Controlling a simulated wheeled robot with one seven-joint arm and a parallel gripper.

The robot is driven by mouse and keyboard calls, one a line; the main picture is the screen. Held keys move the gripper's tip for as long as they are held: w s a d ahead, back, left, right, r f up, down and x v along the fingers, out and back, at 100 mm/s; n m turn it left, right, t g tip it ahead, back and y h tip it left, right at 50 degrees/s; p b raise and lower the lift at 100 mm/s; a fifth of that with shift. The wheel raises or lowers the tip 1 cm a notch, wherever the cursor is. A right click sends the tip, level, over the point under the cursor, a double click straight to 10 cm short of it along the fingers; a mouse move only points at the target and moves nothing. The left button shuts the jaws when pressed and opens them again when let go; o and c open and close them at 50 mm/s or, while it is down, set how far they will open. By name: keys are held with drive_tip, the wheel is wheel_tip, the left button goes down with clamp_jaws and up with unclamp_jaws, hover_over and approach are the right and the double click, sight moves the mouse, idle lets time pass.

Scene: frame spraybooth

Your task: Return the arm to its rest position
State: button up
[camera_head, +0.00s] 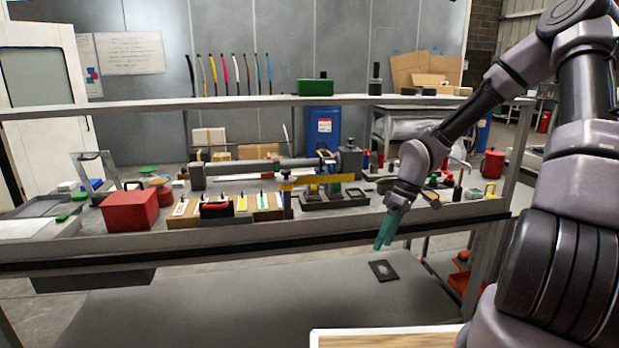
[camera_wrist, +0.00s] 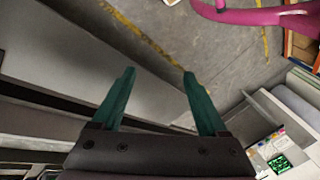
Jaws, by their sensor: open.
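My arm (camera_head: 470,110) reaches in from the right side of the head view, bent at the elbow, with its end hanging down. My gripper (camera_head: 383,246) has teal fingers and points down just in front of the workbench's front edge. In the wrist view my gripper (camera_wrist: 158,80) shows two teal fingers spread apart with nothing between them. A small dark square plate (camera_head: 384,270) lies on the grey lower surface below and near the fingertips, apart from them as far as I can tell.
The workbench edge (camera_head: 250,245) runs close behind my gripper. On the bench are a red box (camera_head: 130,211), a yellow bar tool (camera_head: 318,181) and several small tools. A shelf rail (camera_head: 250,101) crosses above. In the wrist view a magenta curved part (camera_wrist: 250,15) shows.

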drive_tip(key=s+d+r+m+t+h, duration=0.2)
drive_tip(key=d+r+m, duration=0.15)
drive_tip(key=r, duration=0.45)
drive_tip(key=s+d+r+m+t+h, duration=0.1)
drive_tip(key=s+d+r+m+h, duration=0.2)
drive_tip(key=r, duration=0.6)
drive_tip(key=s+r+m+t+y, duration=0.1)
drive_tip(key=s+r+m+t, duration=0.2)
drive_tip(key=r, duration=0.5)
drive_tip(key=s+a+r+m+t+y, duration=0.1)
drive_tip(key=s+r+m+t+y, duration=0.1)
drive_tip(key=s+r+m, duration=0.2)
drive_tip(key=s+r, duration=0.3)
drive_tip(key=r, duration=0.2)
drive_tip(key=shift+s+a+m+t, duration=0.25)
drive_tip(key=shift+a+m+t, duration=0.05)
drive_tip(key=shift+m+t, duration=0.1)
